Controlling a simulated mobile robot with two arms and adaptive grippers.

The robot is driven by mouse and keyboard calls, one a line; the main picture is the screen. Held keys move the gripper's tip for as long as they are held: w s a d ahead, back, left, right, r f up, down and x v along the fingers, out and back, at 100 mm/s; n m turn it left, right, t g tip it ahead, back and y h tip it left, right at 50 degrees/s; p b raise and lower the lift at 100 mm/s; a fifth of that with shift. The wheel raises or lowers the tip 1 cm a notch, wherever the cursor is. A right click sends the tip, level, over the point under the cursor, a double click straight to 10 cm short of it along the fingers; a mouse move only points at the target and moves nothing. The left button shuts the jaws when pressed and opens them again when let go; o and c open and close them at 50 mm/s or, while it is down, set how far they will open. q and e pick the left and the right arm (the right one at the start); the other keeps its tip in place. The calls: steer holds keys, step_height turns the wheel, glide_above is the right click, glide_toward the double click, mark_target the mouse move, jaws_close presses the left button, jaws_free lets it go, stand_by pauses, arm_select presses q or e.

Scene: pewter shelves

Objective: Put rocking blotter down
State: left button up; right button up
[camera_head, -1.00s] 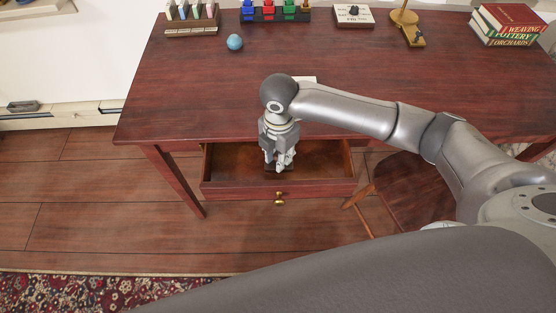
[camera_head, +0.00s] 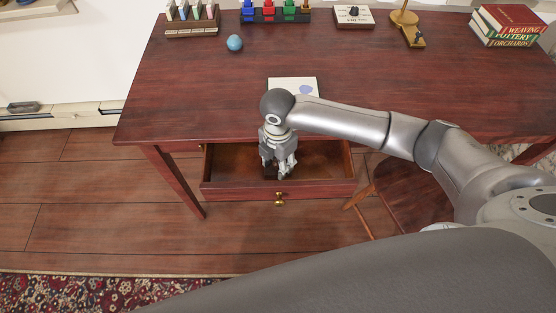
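My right gripper (camera_head: 277,174) points down into the open drawer (camera_head: 229,188) of the dark red desk. Its fingers stand apart, so it looks open. A small dark brown shape (camera_head: 270,173), perhaps the rocking blotter, shows low between the fingers at the drawer floor. It is mostly hidden by the fingers, and I cannot tell whether they touch it. My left gripper is not in view.
The desk top (camera_head: 190,105) is largely clear. It holds a paper with a bluish blot (camera_head: 307,88), a blue ball (camera_head: 235,43), racks at the back and stacked books (camera_head: 507,24). A brown chair (camera_head: 410,192) stands right of the drawer.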

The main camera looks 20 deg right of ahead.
step_height(320, 180, up, 12)
steer(key=shift+r+p, duration=0.2)
steer(key=shift+p, duration=0.25)
steer(key=shift+f, duration=0.1)
stand_by(0.7)
